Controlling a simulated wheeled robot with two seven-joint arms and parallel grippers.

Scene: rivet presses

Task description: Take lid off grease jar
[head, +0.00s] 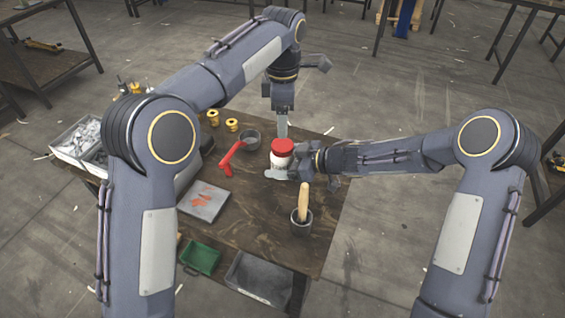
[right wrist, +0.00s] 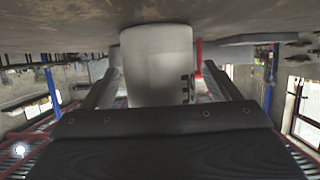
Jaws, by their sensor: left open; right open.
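The grease jar (head: 280,161) is white and stands upright on the brown table, with its red lid (head: 283,145) on top. My left gripper (head: 282,130) points down from above, with a fingertip just over the lid; it is open. My right gripper (head: 285,174) reaches in low from the right at the jar's base and is open. In the right wrist view the jar's white body (right wrist: 157,62) stands between the two fingers, and the picture is upside down. The lid is not clear there, and contact with the jar cannot be told.
A red-handled tool (head: 232,156) lies left of the jar by a dark cup (head: 251,137). A pot with a wooden-handled brush (head: 303,203) stands in front. A grey plate (head: 204,200), green bin (head: 201,258) and grey tray (head: 258,280) are nearer. White bins (head: 72,140) stand at left.

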